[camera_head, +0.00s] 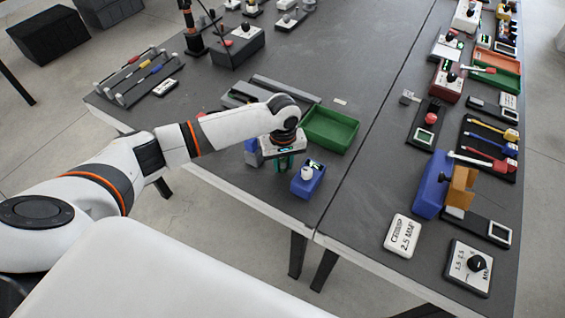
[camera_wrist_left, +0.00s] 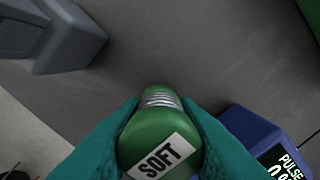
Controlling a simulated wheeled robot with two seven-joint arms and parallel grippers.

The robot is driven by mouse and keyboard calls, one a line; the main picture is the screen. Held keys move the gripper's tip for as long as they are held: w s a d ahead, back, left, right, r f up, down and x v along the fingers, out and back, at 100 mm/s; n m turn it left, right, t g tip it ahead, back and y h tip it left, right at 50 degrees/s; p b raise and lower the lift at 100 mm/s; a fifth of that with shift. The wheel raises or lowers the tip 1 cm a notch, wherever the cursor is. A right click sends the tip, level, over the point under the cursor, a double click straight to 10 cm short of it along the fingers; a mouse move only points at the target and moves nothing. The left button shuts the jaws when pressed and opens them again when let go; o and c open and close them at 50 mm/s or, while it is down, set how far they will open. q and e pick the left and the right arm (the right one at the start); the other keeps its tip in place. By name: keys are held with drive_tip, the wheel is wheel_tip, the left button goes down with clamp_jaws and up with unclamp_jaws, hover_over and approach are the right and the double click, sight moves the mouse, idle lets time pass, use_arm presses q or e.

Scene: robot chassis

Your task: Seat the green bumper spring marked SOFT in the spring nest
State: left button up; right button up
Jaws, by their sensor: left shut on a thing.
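My left gripper (camera_head: 284,162) is low over the near left table, beside a small blue device. In the left wrist view its teal fingers (camera_wrist_left: 160,130) are shut on the green bumper spring (camera_wrist_left: 150,135). The spring's white label reads SOFT, and silver coils show at its far end. Grey tabletop shows beyond the coils. In the head view the arm and fingers mostly hide the spring. I cannot pick out the spring nest for certain. My right gripper is not in view.
The blue device (camera_head: 308,180), marked PULSE in the wrist view (camera_wrist_left: 262,140), stands close right of the gripper. A green tray (camera_head: 331,130) lies behind it. A grey block (camera_wrist_left: 65,40) is at the wrist view's upper left. Several devices line the right table.

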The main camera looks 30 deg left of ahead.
use_arm(q)
drive_tip(key=shift+f, duration=0.45)
drive_tip(key=o, duration=1)
drive_tip(key=shift+f, duration=0.1)
